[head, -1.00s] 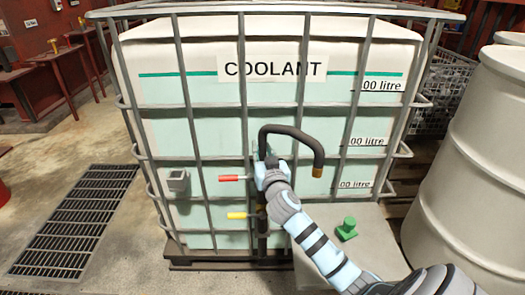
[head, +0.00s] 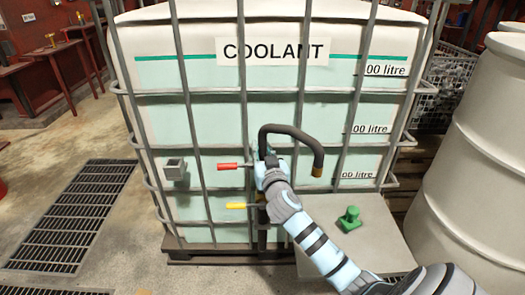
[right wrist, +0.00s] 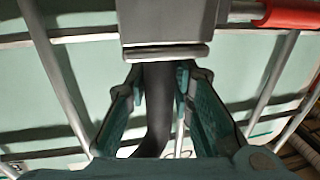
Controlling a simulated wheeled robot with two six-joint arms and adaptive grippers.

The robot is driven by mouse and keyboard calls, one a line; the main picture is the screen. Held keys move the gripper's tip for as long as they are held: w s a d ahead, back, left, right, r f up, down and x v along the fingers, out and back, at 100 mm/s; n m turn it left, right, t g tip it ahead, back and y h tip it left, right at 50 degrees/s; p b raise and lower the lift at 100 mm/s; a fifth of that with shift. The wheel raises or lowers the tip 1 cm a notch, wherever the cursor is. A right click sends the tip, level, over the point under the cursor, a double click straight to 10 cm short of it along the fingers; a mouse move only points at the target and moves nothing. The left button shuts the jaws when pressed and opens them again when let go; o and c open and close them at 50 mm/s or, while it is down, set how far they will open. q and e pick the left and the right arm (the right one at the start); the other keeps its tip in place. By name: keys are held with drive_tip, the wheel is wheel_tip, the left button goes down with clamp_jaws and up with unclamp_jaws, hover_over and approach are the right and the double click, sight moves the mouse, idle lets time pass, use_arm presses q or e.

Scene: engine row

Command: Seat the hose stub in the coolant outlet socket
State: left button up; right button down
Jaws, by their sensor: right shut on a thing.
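The hose stub (head: 290,131) is a black bent hose with a brass end (head: 317,171) hanging at its right. My right gripper (head: 265,168) is shut on its left, upright leg, in front of the coolant tank. In the right wrist view the black hose (right wrist: 159,105) runs between the two fingers of my right gripper (right wrist: 160,92) to a grey block (right wrist: 170,20), which I take for the outlet socket. Its mouth is hidden, so I cannot tell whether the hose is inside it. My left gripper is not in view.
A red lever (head: 230,166) and a yellow lever (head: 237,206) stick out left of the outlet pipe. Cage bars cross the tank. A grey lid (head: 375,240) carries a green knob (head: 349,219). A pale drum (head: 470,160) stands at right.

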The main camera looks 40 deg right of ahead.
drive_tip(key=c, duration=1.3)
unclamp_jaws()
drive_tip(key=shift+r, duration=0.1)
drive_tip(key=shift+s, duration=0.1)
drive_tip(key=v, duration=1.2)
